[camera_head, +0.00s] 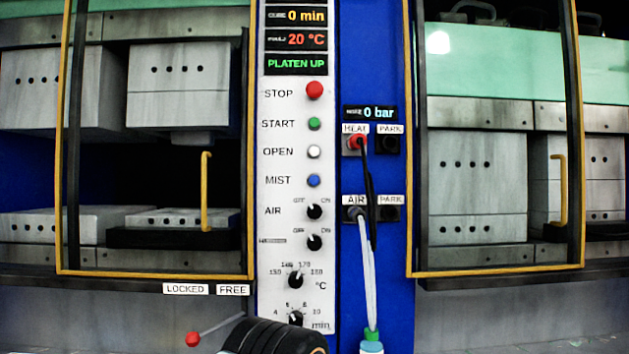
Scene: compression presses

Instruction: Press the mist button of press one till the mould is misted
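The blue mist button (314,181) is on the white control panel (275,220), right of the word MIST. Nothing touches it or covers it. The panel stands right beside the left press; no press number is legible. In the left press, the upper mould half (178,75) hangs well above the lower mould half (165,217), and the gap between them is open. I cannot tell whether the mould surface is misted. The panel display (295,64) reads PLATEN UP, with 20 °C and 0 min above it.
Above the mist button are the white OPEN (314,152), green START (314,124) and red STOP (314,91) buttons. Knobs (314,212) sit below. A black cable and pale hose (366,275) hang right of the panel. A red-knobbed lever (193,339) is at lower left.

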